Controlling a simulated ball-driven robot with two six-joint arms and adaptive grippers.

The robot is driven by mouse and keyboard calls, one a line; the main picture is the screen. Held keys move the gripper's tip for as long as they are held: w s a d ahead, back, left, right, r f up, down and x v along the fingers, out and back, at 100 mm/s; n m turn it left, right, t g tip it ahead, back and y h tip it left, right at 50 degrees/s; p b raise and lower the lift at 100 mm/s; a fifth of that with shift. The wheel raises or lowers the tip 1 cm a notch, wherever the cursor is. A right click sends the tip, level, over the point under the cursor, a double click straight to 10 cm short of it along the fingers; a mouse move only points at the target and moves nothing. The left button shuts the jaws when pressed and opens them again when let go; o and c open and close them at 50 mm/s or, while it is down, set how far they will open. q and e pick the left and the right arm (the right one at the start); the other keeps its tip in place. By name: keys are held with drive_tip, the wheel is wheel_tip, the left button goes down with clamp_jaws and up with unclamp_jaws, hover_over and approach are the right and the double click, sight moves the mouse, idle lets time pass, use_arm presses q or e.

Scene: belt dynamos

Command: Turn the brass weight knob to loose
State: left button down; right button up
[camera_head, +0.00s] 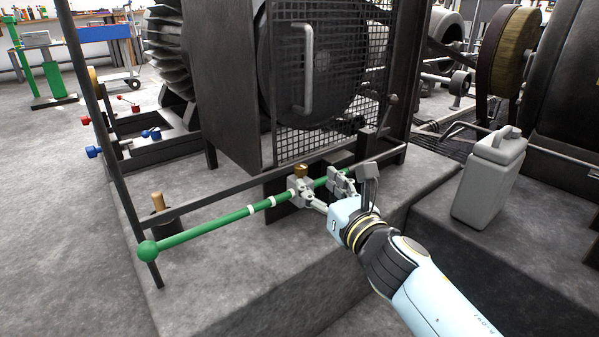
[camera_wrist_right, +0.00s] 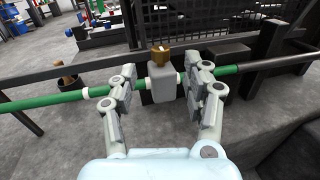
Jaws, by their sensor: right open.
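The brass weight knob (camera_head: 301,170) sits on top of a grey block-shaped weight (camera_head: 299,189). The weight is on a green rod (camera_head: 213,223) with white bands and a green ball at its left end. In the right wrist view the knob (camera_wrist_right: 160,55) stands upright above the weight (camera_wrist_right: 161,83). My right gripper (camera_wrist_right: 161,92) is open, with one finger on each side of the weight, below the knob; contact with the weight cannot be told. It also shows in the head view (camera_head: 323,191), beside the weight. My left gripper is not in view.
Dark frame bars and a mesh guard (camera_head: 322,70) with a grey handle stand behind the rod. A grey jerrycan (camera_head: 490,177) is at the right. A wooden peg (camera_head: 158,201) stands behind the rod at the left. The plinth in front of the rod is clear.

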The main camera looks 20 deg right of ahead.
sight(304, 169)
drive_tip(key=w, duration=0.6)
drive_tip(key=shift+w+a, duration=0.25)
drive_tip(key=shift+a, duration=0.15)
drive_tip(key=shift+c, duration=0.4)
clamp_jaws()
